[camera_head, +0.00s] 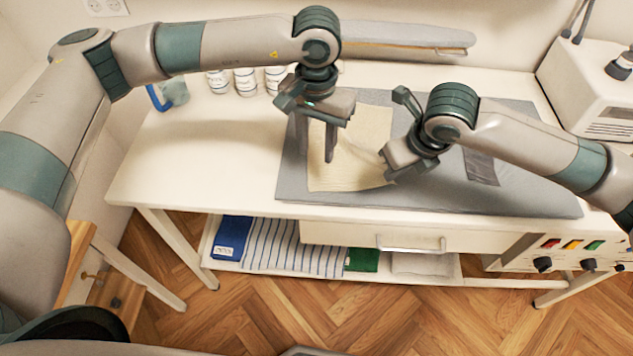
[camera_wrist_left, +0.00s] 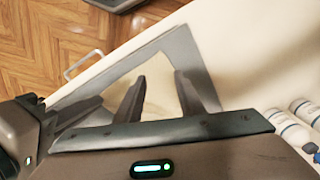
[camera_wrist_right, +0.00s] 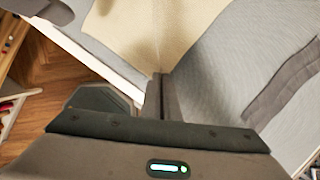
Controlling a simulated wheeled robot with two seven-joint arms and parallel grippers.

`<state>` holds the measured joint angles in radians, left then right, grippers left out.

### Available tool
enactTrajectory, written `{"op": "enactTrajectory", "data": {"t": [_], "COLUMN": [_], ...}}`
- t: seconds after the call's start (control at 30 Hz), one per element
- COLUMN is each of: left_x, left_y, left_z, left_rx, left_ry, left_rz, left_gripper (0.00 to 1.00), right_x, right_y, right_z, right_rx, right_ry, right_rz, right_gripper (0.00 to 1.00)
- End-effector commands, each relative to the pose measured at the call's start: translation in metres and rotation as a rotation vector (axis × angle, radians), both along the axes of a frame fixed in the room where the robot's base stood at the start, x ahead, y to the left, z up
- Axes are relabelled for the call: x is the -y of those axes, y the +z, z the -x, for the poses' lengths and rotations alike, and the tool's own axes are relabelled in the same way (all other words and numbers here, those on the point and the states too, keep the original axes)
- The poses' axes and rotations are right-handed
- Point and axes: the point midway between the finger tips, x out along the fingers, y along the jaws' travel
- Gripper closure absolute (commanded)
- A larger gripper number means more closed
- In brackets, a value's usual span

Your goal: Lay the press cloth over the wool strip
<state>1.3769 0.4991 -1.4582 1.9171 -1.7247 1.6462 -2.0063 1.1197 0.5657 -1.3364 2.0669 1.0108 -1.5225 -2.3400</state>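The cream press cloth (camera_head: 350,140) lies on the grey mat, left of the dark grey wool strip (camera_head: 481,167), which lies flat and uncovered. The cloth also shows in the right wrist view (camera_wrist_right: 150,30), drawn to a point at the fingers. My right gripper (camera_wrist_right: 160,78) is shut on this edge or corner of the cloth; the strip (camera_wrist_right: 285,90) lies to its right there. My left gripper (camera_wrist_left: 158,78) is open, its fingers pointing down over the cloth's left part in the head view. It appears to hold nothing.
The grey mat (camera_head: 530,195) covers much of the white table (camera_head: 190,160). Behind are several white jars (camera_head: 244,82), a blue-handled cup (camera_head: 174,93) and a padded board (camera_head: 400,37). A white machine (camera_head: 590,85) stands at right. Bare tabletop lies at left.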

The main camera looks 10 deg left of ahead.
Motion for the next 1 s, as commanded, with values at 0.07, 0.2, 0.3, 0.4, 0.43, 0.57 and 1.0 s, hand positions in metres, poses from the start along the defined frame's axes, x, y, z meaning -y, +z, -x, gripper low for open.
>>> {"op": "enactTrajectory", "data": {"t": [0.07,0.2,0.3,0.4,0.43,0.57,1.0], "left_x": [0.0,0.0,0.0,0.0,0.0,0.0,0.0], "left_y": [-0.001,-0.004,-0.01,-0.017,-0.02,-0.035,-0.085], "left_z": [0.0,0.0,0.0,0.0,0.0,0.001,0.0], "left_rx": [0.0,-0.001,-0.001,-0.001,-0.001,-0.003,-0.001], "left_ry": [0.0,0.0,0.0,0.0,0.0,0.0,0.001], "left_rz": [0.0,0.0,0.001,0.001,0.0,0.0,0.001], "left_gripper": [0.65,0.65,0.65,0.65,0.65,0.65,0.65], "right_x": [0.0,0.0,0.0,0.0,0.0,0.0,0.0], "right_y": [0.0,0.0,0.0,0.0,0.0,0.0,0.0], "right_z": [0.0,0.0,0.0,0.0,0.0,0.0,0.0], "right_rx": [0.0,0.0,0.0,0.0,0.0,0.0,0.0], "right_ry": [0.0,0.0,0.0,0.0,0.0,0.0,0.0], "right_rz": [0.0,0.0,0.0,0.0,0.0,0.0,0.0], "right_gripper": [1.0,1.0,1.0,1.0,1.0,1.0,1.0]}}
